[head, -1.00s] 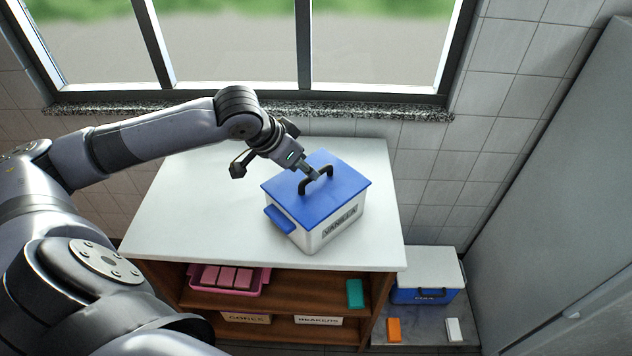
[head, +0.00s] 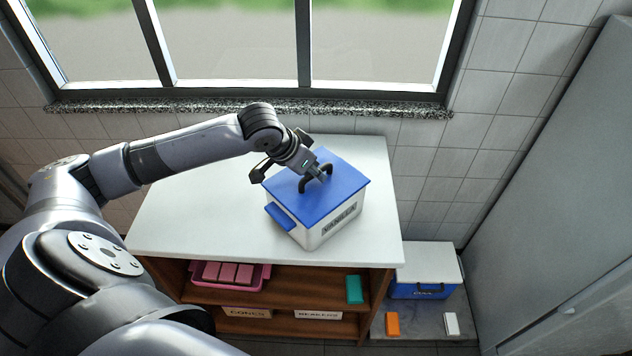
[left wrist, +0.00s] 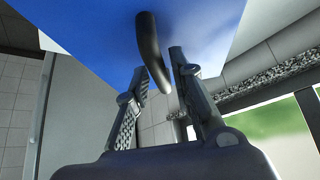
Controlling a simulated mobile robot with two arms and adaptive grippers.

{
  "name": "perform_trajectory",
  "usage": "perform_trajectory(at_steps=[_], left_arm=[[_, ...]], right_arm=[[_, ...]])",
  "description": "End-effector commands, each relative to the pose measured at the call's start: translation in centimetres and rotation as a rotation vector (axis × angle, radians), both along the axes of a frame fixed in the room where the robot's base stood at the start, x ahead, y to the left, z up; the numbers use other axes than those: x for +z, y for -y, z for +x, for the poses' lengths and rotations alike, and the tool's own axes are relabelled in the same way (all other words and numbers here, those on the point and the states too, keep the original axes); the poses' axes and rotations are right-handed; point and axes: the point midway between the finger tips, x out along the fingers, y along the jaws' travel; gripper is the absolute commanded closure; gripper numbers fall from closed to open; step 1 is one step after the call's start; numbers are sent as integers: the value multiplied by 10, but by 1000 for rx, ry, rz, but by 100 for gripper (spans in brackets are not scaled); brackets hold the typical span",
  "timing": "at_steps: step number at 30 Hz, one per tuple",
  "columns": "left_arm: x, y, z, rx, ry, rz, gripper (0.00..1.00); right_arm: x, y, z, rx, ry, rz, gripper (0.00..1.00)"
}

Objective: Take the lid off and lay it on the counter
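A white tub (head: 312,232) labelled VANILLA stands on the white counter (head: 180,215), with a flat blue lid (head: 340,178) seated on it. The lid has a dark arched handle (head: 328,171), which also shows in the left wrist view (left wrist: 149,45). My left gripper (head: 318,177) reaches in from the left, low over the lid at the handle. In the left wrist view its two fingers (left wrist: 159,68) are apart, with part of the handle between their tips. I see a gap on the left finger's side; contact on the right side is unclear. My right gripper is out of view.
The counter is clear left of the tub. The window (head: 235,50) and granite sill (head: 190,105) are behind. Shelves below hold a pink tray (head: 262,287) and a teal block (head: 354,290). A lower surface at right holds a blue-and-white box (head: 425,262).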

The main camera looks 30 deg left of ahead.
Motion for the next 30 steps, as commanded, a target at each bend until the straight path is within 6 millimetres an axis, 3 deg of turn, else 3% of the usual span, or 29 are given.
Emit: perform_trajectory(at_steps=[9, 23, 30], left_arm=[[0, 0, 0, 0, 0, 0, 100], [1, 0, 0, 0, 0, 0, 100], [17, 0, 1, 1, 4, 0, 100]], right_arm=[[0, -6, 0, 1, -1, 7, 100], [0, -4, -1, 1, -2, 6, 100], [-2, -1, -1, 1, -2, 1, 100]])
